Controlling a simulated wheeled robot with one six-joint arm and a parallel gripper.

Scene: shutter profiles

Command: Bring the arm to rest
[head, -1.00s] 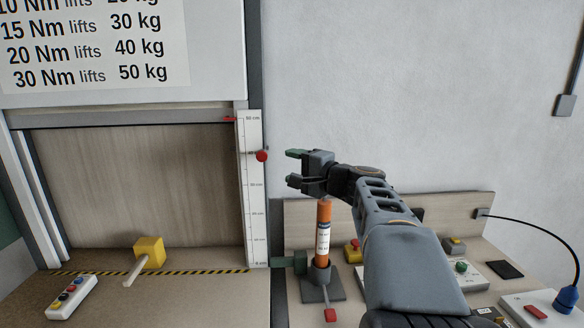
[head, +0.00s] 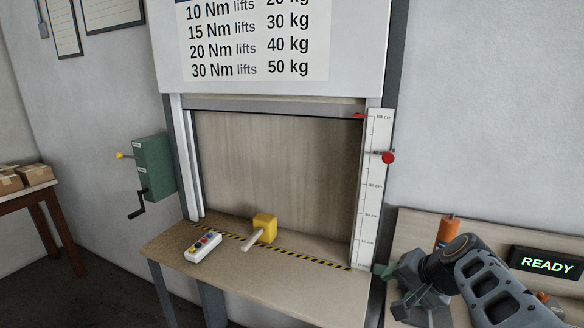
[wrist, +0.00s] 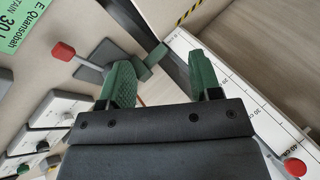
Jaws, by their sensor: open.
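My gripper (head: 398,290) shows at the lower right of the head view, in front of the right-hand bench and near the foot of the scale. In the wrist view its two green fingers (wrist: 160,78) stand apart, with nothing held between them. My arm reaches in from the lower right corner. Behind it stands an orange cylinder (head: 446,232), whose lower part my arm hides.
The shutter opening (head: 280,170) has a bench with a yellow block (head: 264,227) and a button box (head: 203,247). A scale (head: 372,190) with a red ball (head: 388,158) stands beside it. A READY display (head: 546,263) and a green crank box (head: 155,168) flank it.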

